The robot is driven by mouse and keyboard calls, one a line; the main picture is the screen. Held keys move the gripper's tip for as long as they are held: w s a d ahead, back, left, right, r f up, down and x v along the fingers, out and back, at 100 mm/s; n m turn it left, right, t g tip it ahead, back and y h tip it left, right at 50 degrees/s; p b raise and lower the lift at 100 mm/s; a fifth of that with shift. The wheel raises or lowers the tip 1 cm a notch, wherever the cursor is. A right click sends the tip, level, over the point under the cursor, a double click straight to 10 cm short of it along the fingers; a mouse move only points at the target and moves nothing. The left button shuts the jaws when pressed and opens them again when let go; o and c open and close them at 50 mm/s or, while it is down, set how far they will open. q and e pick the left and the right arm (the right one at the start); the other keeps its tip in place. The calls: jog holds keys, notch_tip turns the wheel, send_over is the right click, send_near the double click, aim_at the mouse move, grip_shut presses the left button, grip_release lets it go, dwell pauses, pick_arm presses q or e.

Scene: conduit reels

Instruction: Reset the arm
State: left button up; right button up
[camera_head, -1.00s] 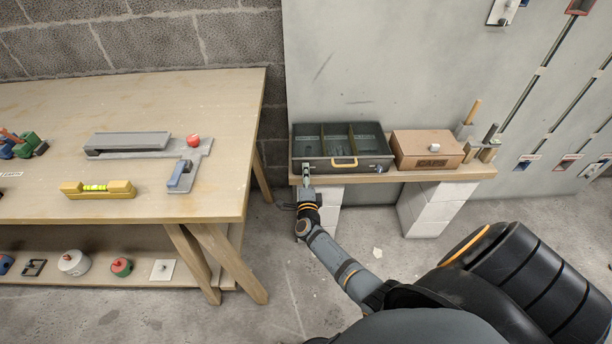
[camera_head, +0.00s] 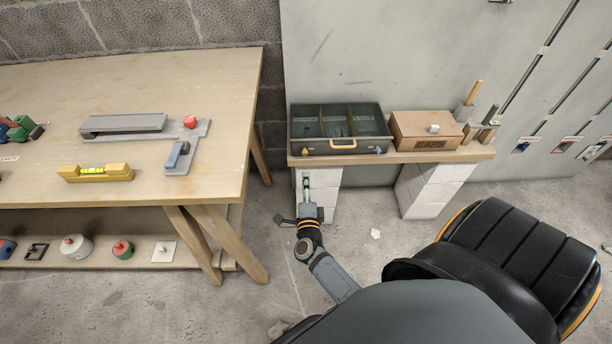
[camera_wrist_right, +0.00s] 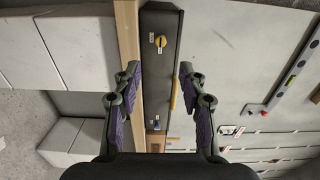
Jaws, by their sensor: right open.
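My right arm reaches forward from the bottom of the head view. Its right gripper (camera_head: 306,180) is in front of the low shelf, just below the toolbox. In the right wrist view the gripper (camera_wrist_right: 160,95) has its two purple-padded fingers wide apart with nothing between them touching. Beyond the fingers the wrist view shows the dark toolbox front (camera_wrist_right: 160,75) with a yellow latch, and the shelf's wooden edge (camera_wrist_right: 128,40). My left gripper is not in view.
The open grey toolbox (camera_head: 340,130) and a cardboard caps box (camera_head: 425,131) stand on the plank shelf (camera_head: 400,158) over white blocks (camera_head: 432,195). A wooden workbench (camera_head: 50,105) with a yellow level (camera_head: 95,173) is on the left.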

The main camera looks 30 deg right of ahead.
dwell(0.3)
jog(key=s+a+f+n+g+y, duration=0.25)
jog(key=a+f+n+y, duration=0.2)
jog(key=f+n, duration=0.35)
jog(key=s+a+f+n+g+y, duration=0.1)
jog(key=s+a+f+n+y, duration=0.2)
jog(key=f+n+y, duration=0.45)
jog(key=s+f+n+g+h, duration=0.2)
jog(key=s+f+n+g, duration=0.2)
jog(key=s+f, duration=0.6)
jog(key=s+d+f+n+g+h, duration=0.1)
jog(key=s+d+f+n+g, duration=0.25)
jog(key=s, duration=0.35)
jog(key=s+d+f+n+g, duration=0.2)
jog(key=s+f+g, duration=0.15)
jog(key=s, duration=0.35)
pick_arm(q)
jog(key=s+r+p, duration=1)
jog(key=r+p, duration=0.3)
jog(key=p, duration=0.6)
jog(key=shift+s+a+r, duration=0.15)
pick_arm(e)
jog(key=s+r, duration=1)
jog(key=r, duration=0.2)
jog(key=shift+a+r, duration=0.25)
jog(key=shift+r, duration=0.15)
